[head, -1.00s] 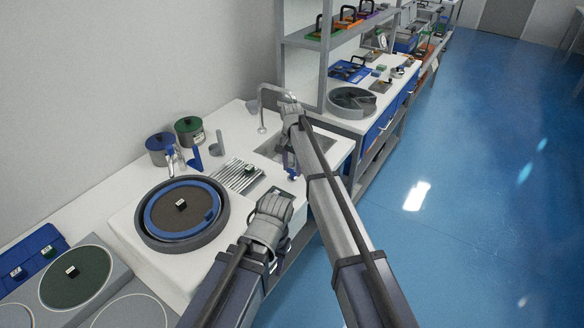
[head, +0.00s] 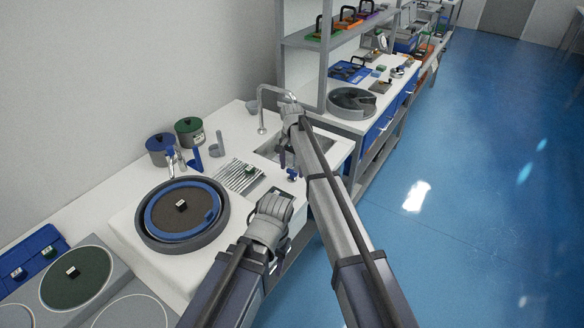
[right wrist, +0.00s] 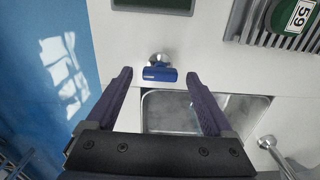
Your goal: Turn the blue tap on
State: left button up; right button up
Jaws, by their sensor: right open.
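The blue tap handle (head: 292,174) stands on the white counter at the front edge of the sink (head: 265,151). In the right wrist view the blue handle (right wrist: 160,75) is a short bar on a round metal base. My right gripper (head: 283,158) is open and empty, close to the handle on the sink side. In the right wrist view the handle lies in line with the gap between the two fingertips (right wrist: 159,78), with space on both sides. My left gripper (head: 270,222) is over the counter's front edge, its fingers hidden by its own wrist.
A curved metal spout (head: 262,105) rises behind the sink. A slotted drain area (head: 236,175) and a round blue-rimmed machine (head: 182,210) lie to the left. A shelf unit (head: 325,60) stands beyond the sink. Open blue floor (head: 450,200) is to the right.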

aim_at(292, 171)
notch_tip(292, 171, up, 8)
jog(key=p, duration=0.7)
jog(key=shift+f, duration=0.15)
jog(key=shift+f, duration=0.1)
jog(key=s+d+n, duration=0.2)
jog(key=s+d, duration=0.4)
jog(key=s, duration=0.5)
jog(key=s+d+n, duration=0.3)
jog(key=s+d, duration=0.2)
jog(key=s, duration=0.6)
jog(key=s+d+n, duration=0.2)
jog(key=s+d, duration=0.4)
jog(key=s, duration=0.5)
jog(key=s+a+n+h, duration=0.1)
jog(key=s+a+n, duration=0.2)
jog(key=s+a, duration=0.3)
jog(key=a, duration=0.4)
jog(key=shift+a+n, duration=0.35)
jog(key=shift+n, duration=0.05)
